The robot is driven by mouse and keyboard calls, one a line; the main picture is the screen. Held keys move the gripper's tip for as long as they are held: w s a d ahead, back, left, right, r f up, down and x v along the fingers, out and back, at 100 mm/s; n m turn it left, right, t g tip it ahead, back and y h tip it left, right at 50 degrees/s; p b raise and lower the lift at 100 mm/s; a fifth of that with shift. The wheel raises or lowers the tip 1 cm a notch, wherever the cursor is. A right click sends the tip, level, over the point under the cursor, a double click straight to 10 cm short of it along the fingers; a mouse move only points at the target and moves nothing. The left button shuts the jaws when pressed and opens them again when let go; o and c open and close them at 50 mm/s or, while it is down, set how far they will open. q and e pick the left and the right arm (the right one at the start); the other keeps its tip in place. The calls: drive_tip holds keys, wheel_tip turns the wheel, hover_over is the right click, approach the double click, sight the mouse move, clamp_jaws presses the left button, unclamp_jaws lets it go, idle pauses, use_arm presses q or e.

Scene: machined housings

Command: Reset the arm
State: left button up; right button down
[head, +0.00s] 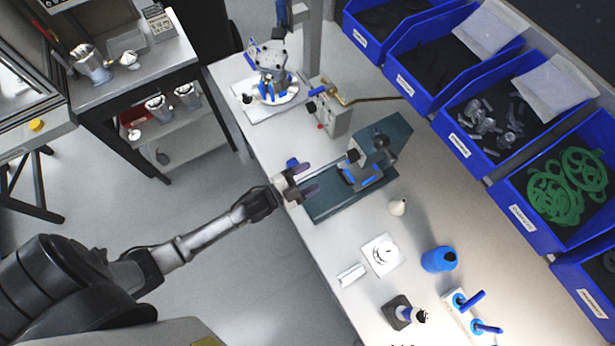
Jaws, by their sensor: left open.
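My left arm comes in from the left, and my left gripper (308,178) is at the near edge of the white workbench (335,240). Its two fingers are apart and nothing shows between them. It is just left of a dark green fixture (335,198) that holds a grey block with blue parts. From this view I cannot tell whether the fingers touch the fixture. My right gripper is not in view.
Blue bins (520,215) with several parts line the bench's far side. A blue container (438,260), a white square piece (381,255) and blue-handled tools (470,300) stand at lower right. A round-based device (272,75) stands at the top. Open floor lies left of the bench.

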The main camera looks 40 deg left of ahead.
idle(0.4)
use_arm(q)
drive_tip(key=s+a+f+n+g+y, duration=0.2)
drive_tip(key=a+f+n+g+y, duration=0.2)
drive_tip(key=a+n+g+y, duration=0.3)
drive_tip(key=s+d+r+n+g+p, duration=0.2)
drive_tip(key=s+r+p, duration=0.3)
drive_tip(key=s+r, duration=0.3)
drive_tip(key=s+d+r+n+g+p, duration=0.2)
drive_tip(key=s+d+r+g+p, duration=0.2)
drive_tip(key=s+r, duration=0.5)
drive_tip(key=s+d, duration=0.1)
drive_tip(key=s, duration=0.2)
drive_tip(key=shift+s+n+p, duration=0.3)
drive_tip(key=shift+p, duration=0.1)
